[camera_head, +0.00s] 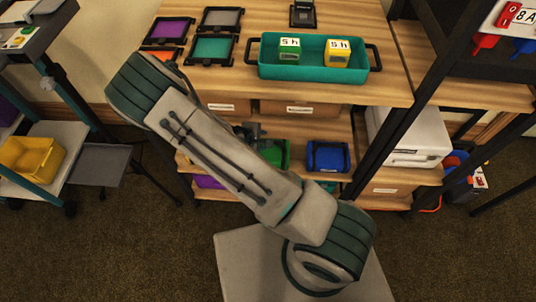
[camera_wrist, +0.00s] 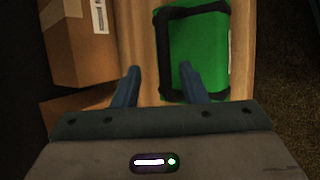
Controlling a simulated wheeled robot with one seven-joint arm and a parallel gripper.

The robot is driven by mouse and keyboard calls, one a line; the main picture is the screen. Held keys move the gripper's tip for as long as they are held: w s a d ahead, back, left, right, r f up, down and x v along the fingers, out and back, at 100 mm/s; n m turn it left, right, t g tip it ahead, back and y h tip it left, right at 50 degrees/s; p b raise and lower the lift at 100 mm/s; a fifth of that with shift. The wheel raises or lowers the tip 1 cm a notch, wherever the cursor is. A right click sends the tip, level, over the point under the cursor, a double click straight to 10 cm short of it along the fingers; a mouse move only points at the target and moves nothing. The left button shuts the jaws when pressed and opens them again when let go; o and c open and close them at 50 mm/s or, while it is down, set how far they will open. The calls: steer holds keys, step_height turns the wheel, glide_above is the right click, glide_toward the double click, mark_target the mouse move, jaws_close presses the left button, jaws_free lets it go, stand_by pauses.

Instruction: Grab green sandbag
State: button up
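The green sandbag (camera_head: 279,156) lies on the middle wooden shelf of the rack, partly hidden behind my arm in the head view. In the wrist view the green sandbag (camera_wrist: 200,45) has black edging and fills the upper middle-right. My gripper (camera_wrist: 160,70) is open with nothing between its fingers. Its right finger overlaps the bag's lower part in the picture; its left finger is over bare wood left of the bag. I cannot tell if either finger touches the bag. In the head view the gripper is mostly hidden by my arm.
A blue bag (camera_head: 328,157) sits right of the green one on the same shelf. Cardboard boxes (camera_wrist: 80,40) stand to the left in the wrist view. The tabletop above holds a teal tray (camera_head: 313,72) and several coloured frames. A white case (camera_head: 415,138) stands at the right.

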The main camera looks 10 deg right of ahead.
steer(key=shift+s+b+x, duration=0.2)
steer(key=shift+b+x, duration=0.15)
steer(key=shift+x, duration=0.8)
steer(key=shift+s+b+x, duration=0.2)
steer(key=shift+b+x, duration=0.1)
steer(key=shift+x, duration=0.8)
steer(key=shift+d, duration=0.15)
jaws_close()
